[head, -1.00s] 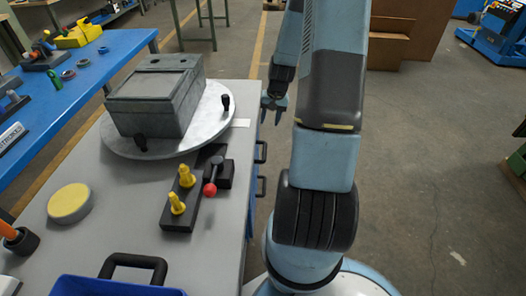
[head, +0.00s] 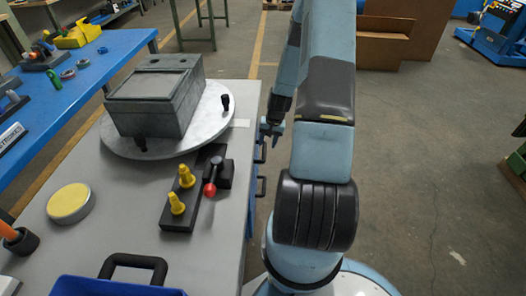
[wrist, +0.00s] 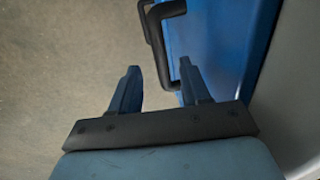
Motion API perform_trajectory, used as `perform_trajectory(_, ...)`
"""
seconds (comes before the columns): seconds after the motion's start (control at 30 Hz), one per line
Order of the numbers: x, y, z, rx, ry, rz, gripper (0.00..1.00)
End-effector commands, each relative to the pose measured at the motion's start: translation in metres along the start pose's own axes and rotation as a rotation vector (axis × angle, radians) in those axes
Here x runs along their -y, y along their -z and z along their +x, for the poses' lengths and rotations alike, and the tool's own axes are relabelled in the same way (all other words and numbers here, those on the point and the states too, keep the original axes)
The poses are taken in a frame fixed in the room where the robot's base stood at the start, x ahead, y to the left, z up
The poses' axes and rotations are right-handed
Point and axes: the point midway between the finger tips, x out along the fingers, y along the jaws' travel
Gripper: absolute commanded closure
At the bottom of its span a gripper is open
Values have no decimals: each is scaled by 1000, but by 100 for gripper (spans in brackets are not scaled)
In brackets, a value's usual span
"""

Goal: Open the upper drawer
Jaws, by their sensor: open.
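The upper drawer's black bar handle (head: 262,152) sticks out from the right side of the grey-topped bench. In the wrist view the nearer black handle (wrist: 160,50) stands out from the blue drawer front (wrist: 215,45). My gripper (head: 272,127) is beside the bench edge, just above the upper handle. In the wrist view my gripper (wrist: 159,66) is open, with the near end of the handle bar showing between its two fingers. I cannot tell whether either finger touches it. The drawer front is mostly hidden in the head view.
A lower handle (head: 261,187) sits below the upper one. On the bench top are a grey box (head: 155,95) on a round turntable (head: 215,115), a red-knobbed lever (head: 210,189) and yellow pegs (head: 177,203).

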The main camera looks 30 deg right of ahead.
Motion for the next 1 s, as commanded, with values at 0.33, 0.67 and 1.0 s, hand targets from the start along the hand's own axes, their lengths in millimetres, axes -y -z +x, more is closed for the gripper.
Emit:
perform_trajectory(0.33, 1, 0, 43, 2, 1, -1, 54)
perform_trajectory(0.67, 1, 0, 53, 0, 0, -1, 54)
perform_trajectory(1.0, 1, 0, 53, 0, 0, -1, 71)
